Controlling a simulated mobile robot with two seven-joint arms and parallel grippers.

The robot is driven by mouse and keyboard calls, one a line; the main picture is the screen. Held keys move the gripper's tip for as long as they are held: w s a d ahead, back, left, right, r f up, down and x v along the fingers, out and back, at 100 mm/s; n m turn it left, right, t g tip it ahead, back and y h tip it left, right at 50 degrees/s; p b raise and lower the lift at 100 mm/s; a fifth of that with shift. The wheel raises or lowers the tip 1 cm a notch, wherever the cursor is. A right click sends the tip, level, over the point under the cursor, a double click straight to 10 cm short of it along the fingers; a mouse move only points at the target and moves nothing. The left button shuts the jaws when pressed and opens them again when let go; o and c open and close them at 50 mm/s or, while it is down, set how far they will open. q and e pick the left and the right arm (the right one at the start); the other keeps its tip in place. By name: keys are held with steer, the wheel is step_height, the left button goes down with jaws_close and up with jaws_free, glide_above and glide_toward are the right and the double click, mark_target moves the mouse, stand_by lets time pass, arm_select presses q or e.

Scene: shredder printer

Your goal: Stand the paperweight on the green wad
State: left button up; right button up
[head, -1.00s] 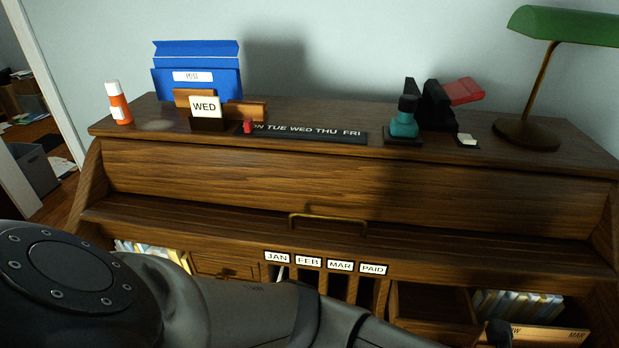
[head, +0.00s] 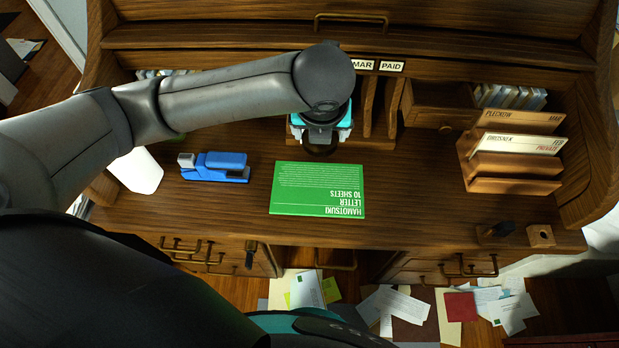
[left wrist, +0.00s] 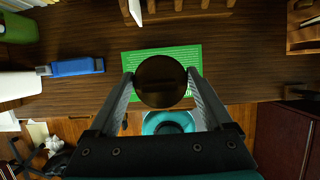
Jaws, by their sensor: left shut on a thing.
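The green wad (head: 318,190), a flat packet with white print, lies on the desk top. My left gripper (head: 320,136) points down at the wad's far edge in the head view. It is shut on the paperweight (left wrist: 160,81), a dark round thing between the two fingers in the left wrist view. There the paperweight overlaps the middle of the green wad (left wrist: 188,57). In the head view the paperweight (head: 320,151) shows only partly below my wrist. Its height over the wad is hard to tell. My right gripper is not in view.
A blue stapler (head: 215,167) lies left of the wad, with a white object (head: 137,171) beyond it. A wooden letter rack (head: 510,160) stands at the right. Small wooden blocks (head: 540,236) sit near the front right edge. The desk between wad and rack is clear.

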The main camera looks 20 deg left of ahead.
arm_select(q)
steer(key=b, duration=0.3)
glide_above(318, 182)
steer(key=s, duration=0.1)
steer(key=f, duration=1.2)
steer(key=shift+s+d+f, duration=0.1)
steer(key=shift+s+d, duration=0.1)
steer(key=shift+d, duration=0.05)
step_height(318, 182, down, 4)
steer(key=shift+f+b, duration=0.2)
steer(key=shift+b, duration=0.55)
steer(key=shift+f, duration=0.1)
steer(key=shift+f, duration=0.15)
steer(key=o, duration=1.5)
steer(key=p+v, duration=0.4)
steer(key=v, duration=0.8)
